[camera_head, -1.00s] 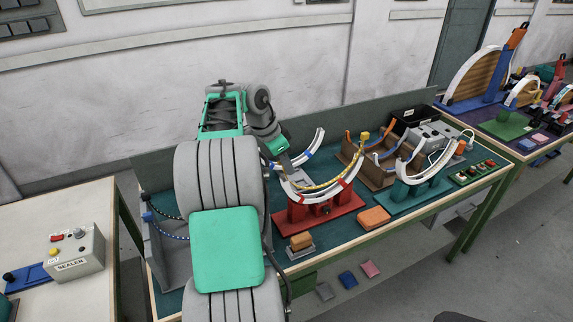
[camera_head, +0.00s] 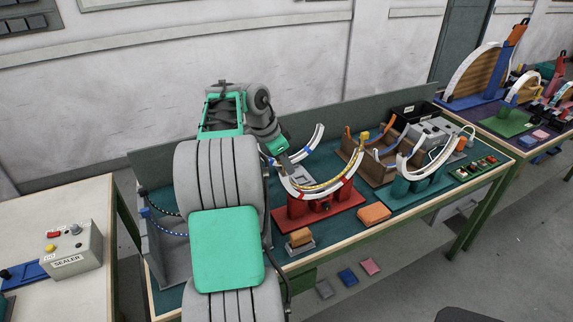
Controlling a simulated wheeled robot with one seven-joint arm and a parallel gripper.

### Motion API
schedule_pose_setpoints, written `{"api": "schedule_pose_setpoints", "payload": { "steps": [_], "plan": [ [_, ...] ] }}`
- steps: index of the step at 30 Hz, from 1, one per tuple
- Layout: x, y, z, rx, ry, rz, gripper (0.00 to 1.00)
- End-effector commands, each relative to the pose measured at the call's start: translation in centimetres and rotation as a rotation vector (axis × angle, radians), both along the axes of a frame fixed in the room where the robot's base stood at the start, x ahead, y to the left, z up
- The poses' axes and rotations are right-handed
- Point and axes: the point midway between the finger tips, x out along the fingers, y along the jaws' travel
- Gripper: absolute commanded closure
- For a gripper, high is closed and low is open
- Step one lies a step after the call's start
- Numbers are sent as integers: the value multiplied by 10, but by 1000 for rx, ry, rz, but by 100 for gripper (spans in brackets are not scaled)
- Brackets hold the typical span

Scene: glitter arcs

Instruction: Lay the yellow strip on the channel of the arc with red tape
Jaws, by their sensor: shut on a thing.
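The arc with red tape (camera_head: 349,190) is a white curved channel on a red base (camera_head: 335,204), mid-table. The yellow strip (camera_head: 322,188) curves along this arc, close over its channel; I cannot tell whether it touches all along. Its right end, with a yellow block (camera_head: 364,135), rises above the arc's right tip. My gripper (camera_head: 287,169) is at the arc's left end, shut on the strip's left part; my arm partly hides the fingers and that end.
A white arc with blue tape (camera_head: 311,142) stands just behind. A brown rack (camera_head: 350,158) holds other strips. A white arc on a teal base (camera_head: 408,187) is to the right. An orange block (camera_head: 374,213) and a small block on a grey stand (camera_head: 300,238) lie in front.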

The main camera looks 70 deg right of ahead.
Motion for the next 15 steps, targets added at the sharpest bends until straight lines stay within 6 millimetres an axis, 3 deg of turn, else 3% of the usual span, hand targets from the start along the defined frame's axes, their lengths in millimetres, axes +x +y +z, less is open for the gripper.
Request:
{"api": "schedule_pose_setpoints", "payload": {
  "steps": [3,4,13,15],
  "plan": [
    [1,2,-6,9,3,2,100],
    [1,2,-6,9,3,2,85],
    [1,4,-7,14,4,4,61],
    [1,4,-7,15,3,4,61]
  ]
}}
